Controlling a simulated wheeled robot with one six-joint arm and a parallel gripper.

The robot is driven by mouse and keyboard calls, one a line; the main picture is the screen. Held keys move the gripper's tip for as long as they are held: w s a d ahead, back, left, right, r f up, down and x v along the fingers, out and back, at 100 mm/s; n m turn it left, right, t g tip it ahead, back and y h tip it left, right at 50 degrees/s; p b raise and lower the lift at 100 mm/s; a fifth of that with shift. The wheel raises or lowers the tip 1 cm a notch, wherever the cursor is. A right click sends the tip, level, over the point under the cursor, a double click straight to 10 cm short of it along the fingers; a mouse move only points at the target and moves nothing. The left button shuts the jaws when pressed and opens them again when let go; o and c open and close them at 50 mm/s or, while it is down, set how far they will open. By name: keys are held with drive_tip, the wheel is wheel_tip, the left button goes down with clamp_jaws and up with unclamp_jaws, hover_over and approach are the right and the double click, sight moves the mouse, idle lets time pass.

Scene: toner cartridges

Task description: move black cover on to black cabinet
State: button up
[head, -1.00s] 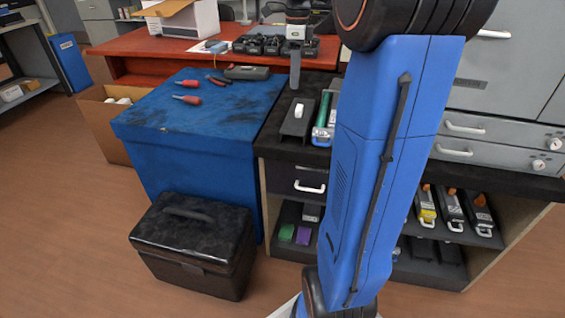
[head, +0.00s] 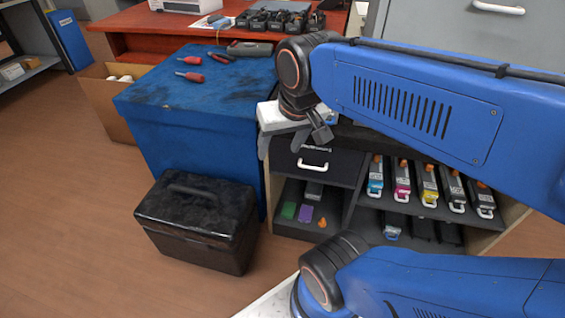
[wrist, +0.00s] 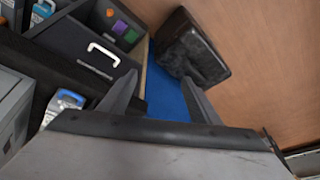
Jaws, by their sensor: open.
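The black cabinet (head: 340,174) stands right of the blue-covered table, with a white-handled drawer at its upper left. Its drawer also shows in the wrist view (wrist: 72,48). I cannot pick out the black cover in either current view; my arm hides much of the cabinet top. My gripper (head: 284,145) is over the cabinet's front left edge in the head view, fingers pointing down. In the wrist view my gripper (wrist: 160,82) has its fingers apart with nothing between them but the blue cloth side and floor beyond.
A black toolbox (head: 198,222) stands on the floor before the blue table (head: 180,105). Several toner cartridges (head: 401,182) lie on the cabinet's right shelf. A blue-handled cartridge (wrist: 66,100) lies close left of my gripper. Floor at left is clear.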

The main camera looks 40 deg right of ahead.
drive_tip(key=s+f+n, duration=0.1)
drive_tip(key=s+a+f+n, duration=0.1)
drive_tip(key=shift+s+a+f+n+t, duration=0.15)
drive_tip(key=shift+s+f+n+t, duration=0.15)
drive_tip(key=shift+s+f+n, duration=0.1)
idle(1.1)
